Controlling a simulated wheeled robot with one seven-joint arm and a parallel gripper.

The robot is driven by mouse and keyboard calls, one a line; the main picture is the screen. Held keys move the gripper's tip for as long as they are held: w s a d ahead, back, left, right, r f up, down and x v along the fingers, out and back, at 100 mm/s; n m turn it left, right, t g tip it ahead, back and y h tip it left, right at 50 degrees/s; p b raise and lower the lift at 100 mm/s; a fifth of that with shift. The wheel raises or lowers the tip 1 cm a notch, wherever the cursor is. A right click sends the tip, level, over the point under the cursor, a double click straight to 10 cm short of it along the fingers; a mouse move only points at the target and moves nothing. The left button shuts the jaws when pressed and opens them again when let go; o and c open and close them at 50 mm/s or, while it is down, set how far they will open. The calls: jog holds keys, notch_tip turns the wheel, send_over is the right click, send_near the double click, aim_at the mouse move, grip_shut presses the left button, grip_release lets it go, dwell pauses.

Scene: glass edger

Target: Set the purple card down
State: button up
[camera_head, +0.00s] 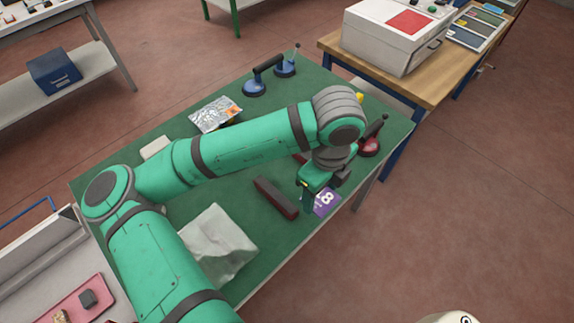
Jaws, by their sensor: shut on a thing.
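The purple card (327,201) shows a white number and sits at my gripper (312,202), near the right front edge of the green table (245,188). My gripper points down and is shut on the card. The arm and gripper cover part of the card's left side. I cannot tell whether the card touches the table top.
A dark block with a reddish side (275,198) lies just left of the gripper. A red-based suction lifter (371,141), blue suction lifter (268,75), foil packet (215,114) and pale cloth (215,243) are on the table. Bare green surface lies between them.

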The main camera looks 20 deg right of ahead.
send_near(275, 194)
jog(key=s+d+r, duration=0.2)
jog(key=s, duration=0.2)
jog(key=w+f, duration=0.1)
jog(key=f, duration=0.1)
jog(key=w+a+f, duration=0.1)
jog(key=shift+w+a+f, duration=0.1)
jog(key=shift+w+f, duration=0.25)
jog(key=shift+w, duration=0.05)
jog(key=shift+w+a+f, duration=0.2)
jog(key=shift+w+f, duration=0.15)
jog(key=shift+f, duration=0.1)
jog(key=shift+w+a+f, duration=0.2)
jog(key=shift+w+f, duration=0.1)
jog(key=shift+f, duration=1.75)
jog(key=shift+w+f, duration=0.1)
jog(key=o, duration=1)
notch_tip(275, 194, up, 12)
